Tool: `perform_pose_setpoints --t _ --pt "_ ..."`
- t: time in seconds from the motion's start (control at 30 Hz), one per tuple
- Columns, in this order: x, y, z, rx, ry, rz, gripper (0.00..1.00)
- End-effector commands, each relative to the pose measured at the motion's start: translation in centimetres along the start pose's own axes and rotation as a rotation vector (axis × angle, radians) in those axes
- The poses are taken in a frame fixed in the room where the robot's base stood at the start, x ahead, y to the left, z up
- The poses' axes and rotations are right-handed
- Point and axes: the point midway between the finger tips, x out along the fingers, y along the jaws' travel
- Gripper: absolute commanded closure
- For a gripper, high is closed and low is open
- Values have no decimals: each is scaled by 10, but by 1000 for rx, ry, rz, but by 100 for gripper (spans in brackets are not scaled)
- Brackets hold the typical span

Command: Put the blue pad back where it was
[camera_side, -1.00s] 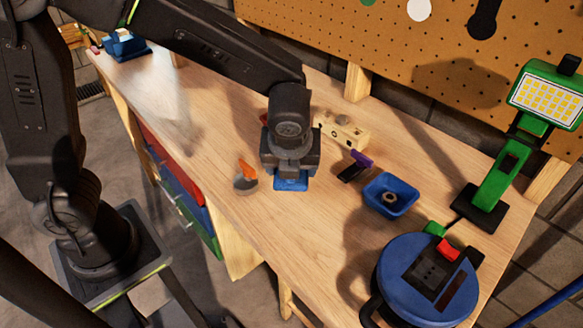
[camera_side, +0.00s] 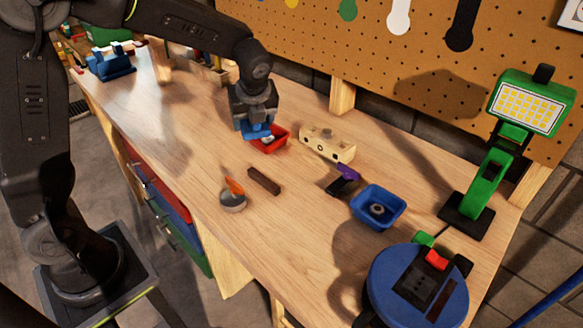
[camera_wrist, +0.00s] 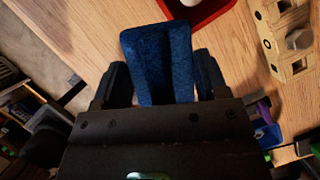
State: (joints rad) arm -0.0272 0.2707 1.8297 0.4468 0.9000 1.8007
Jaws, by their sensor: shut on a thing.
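The blue pad (camera_side: 258,131) is held between the fingers of my gripper (camera_side: 257,126), above the workbench (camera_side: 190,130). It sits just left of and partly in front of the red tray (camera_side: 273,146). In the wrist view the pad (camera_wrist: 157,62) stands out between the two dark fingers of my gripper (camera_wrist: 162,80), which are shut on it. The red tray (camera_wrist: 207,14) lies just past the pad's tip at the top edge, with a pale thing in it. I cannot tell whether the pad touches the bench or tray.
A dark brown bar (camera_side: 264,181) and a round grey dish (camera_side: 232,201) with an orange piece lie nearer the front. Right are a wooden block with holes (camera_side: 327,144), a purple-and-black item (camera_side: 345,179), a blue bowl (camera_side: 378,207) and a green lamp (camera_side: 492,180).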

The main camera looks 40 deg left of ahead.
Motion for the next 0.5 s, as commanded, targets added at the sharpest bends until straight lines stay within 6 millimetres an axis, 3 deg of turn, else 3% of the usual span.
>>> perform_pose_setpoints --t 0.1,0.2,0.27,0.5 --pt "7 8 26 -43 0 18 59" --pt "10 9 32 -56 1 23 59" --pt "13 4 29 -56 1 25 59" --pt "29 -36 -12 -51 1 25 59"
